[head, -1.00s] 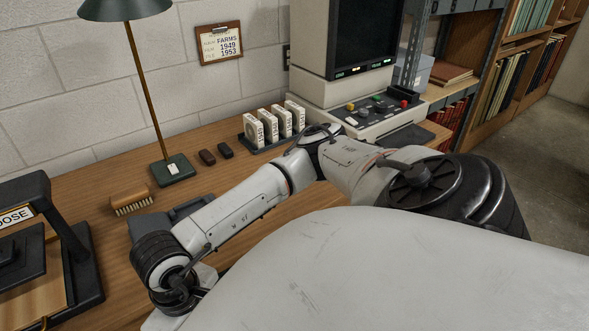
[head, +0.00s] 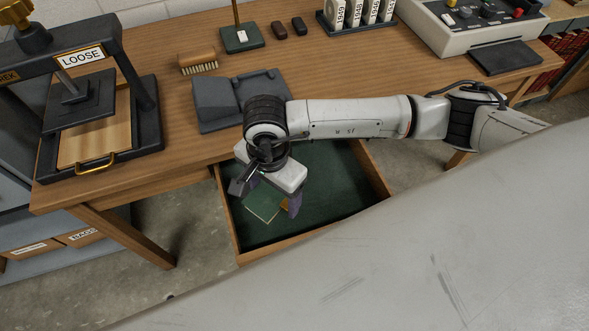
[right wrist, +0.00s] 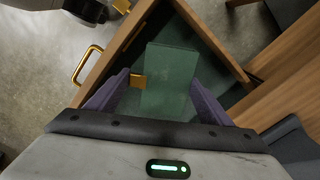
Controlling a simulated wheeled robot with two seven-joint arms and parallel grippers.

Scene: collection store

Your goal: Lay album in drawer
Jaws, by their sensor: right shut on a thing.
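The green album (head: 262,205) is inside the open drawer (head: 379,184), near its left side. My right gripper (head: 268,198) reaches down into the drawer and is shut on the album. In the right wrist view the album (right wrist: 168,78) lies between the two purple fingers, with a small brass-coloured piece at its left edge. I cannot tell whether the album touches the drawer's green floor. The gripper hides part of the album in the head view. My left gripper is not in view.
On the desk (head: 350,80) above the drawer are a dark grey cradle-like stand (head: 215,105), a brush (head: 198,63) and a press (head: 90,95) with a "LOOSE" label. The drawer's right part is empty.

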